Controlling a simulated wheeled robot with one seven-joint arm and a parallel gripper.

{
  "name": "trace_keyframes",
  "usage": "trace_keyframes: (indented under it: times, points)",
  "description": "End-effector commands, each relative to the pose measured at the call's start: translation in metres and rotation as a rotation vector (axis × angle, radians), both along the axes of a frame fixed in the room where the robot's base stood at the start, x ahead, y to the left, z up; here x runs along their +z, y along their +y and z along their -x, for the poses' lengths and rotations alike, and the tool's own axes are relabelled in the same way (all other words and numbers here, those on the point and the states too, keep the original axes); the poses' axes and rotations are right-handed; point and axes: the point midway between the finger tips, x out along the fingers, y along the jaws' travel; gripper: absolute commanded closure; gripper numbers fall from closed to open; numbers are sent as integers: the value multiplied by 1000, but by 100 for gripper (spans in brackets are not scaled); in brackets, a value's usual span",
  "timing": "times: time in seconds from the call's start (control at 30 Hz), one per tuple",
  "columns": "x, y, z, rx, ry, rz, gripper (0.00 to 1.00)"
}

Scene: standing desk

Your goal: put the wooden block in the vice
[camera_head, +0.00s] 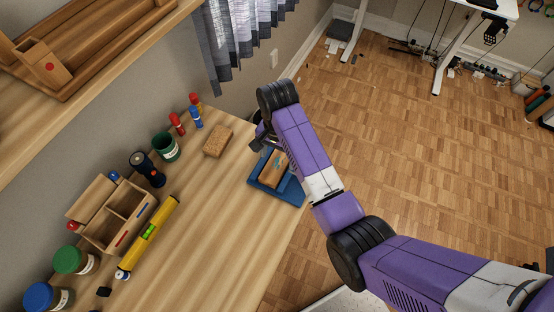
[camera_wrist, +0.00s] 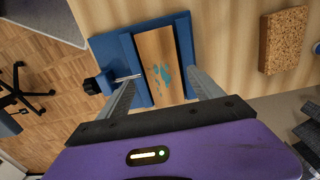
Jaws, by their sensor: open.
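The blue vice (camera_head: 289,191) sits at the right edge of the desk; it also shows in the wrist view (camera_wrist: 185,45). The wooden block (camera_head: 273,168), with blue-green stains, lies between the vice's blue jaws in the wrist view (camera_wrist: 161,60). I cannot tell whether the jaws clamp it. My gripper (camera_wrist: 163,83) is open, with one finger at the left and the other at the right of the block's near part. No finger contact with the block shows. In the head view my wrist and arm partly hide the vice.
A cork-like block (camera_head: 217,141) lies left of the vice. Markers (camera_head: 196,117), a green cup (camera_head: 166,147), a flashlight (camera_head: 147,169), a wooden organizer (camera_head: 119,215), a yellow level (camera_head: 149,236) and jars (camera_head: 76,260) line the desk's back. The desk's front stretch is clear.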

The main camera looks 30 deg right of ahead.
Motion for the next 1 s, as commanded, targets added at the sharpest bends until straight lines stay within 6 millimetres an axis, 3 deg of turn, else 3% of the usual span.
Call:
trace_keyframes:
  times: [0.2, 0.37, 0.6, 1.0]
  points:
    - [52, 1, -3, 2, -9, -1, 24]
    - [84, 2, -2, 3, -5, -2, 24]
    - [95, 2, -3, 3, -6, -2, 24]
    - [95, 2, -3, 3, -7, -2, 24]
